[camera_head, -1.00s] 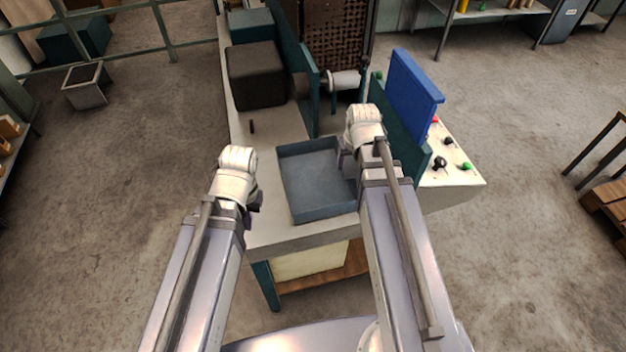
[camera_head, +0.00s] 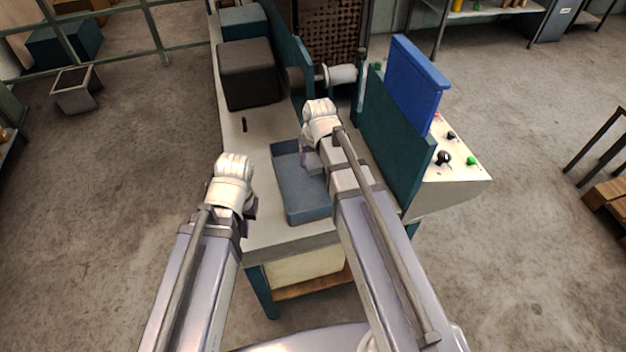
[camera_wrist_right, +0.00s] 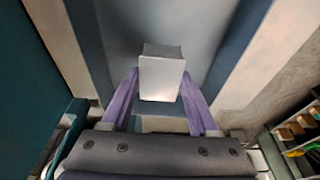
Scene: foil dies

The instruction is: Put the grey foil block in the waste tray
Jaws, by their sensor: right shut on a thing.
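The grey foil block (camera_wrist_right: 161,76) is between the two purple fingers of my right gripper (camera_wrist_right: 160,88) in the right wrist view, and the gripper is shut on it. In the head view my right gripper (camera_head: 309,158) is over the blue-grey waste tray (camera_head: 308,215), and the block is hidden behind the wrist. The tray floor shows beyond the block in the right wrist view; I cannot tell the exact height of the block above it. My left gripper (camera_head: 248,212) is beside the bench's left edge, left of the tray; its fingers are mostly hidden.
A dark box (camera_head: 249,72) stands on the bench behind the tray. A teal panel (camera_head: 393,140) and an upright blue panel (camera_head: 417,82) stand to the right. A control panel with knobs (camera_head: 455,155) lies beyond them. The bench top left of the tray is mostly clear.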

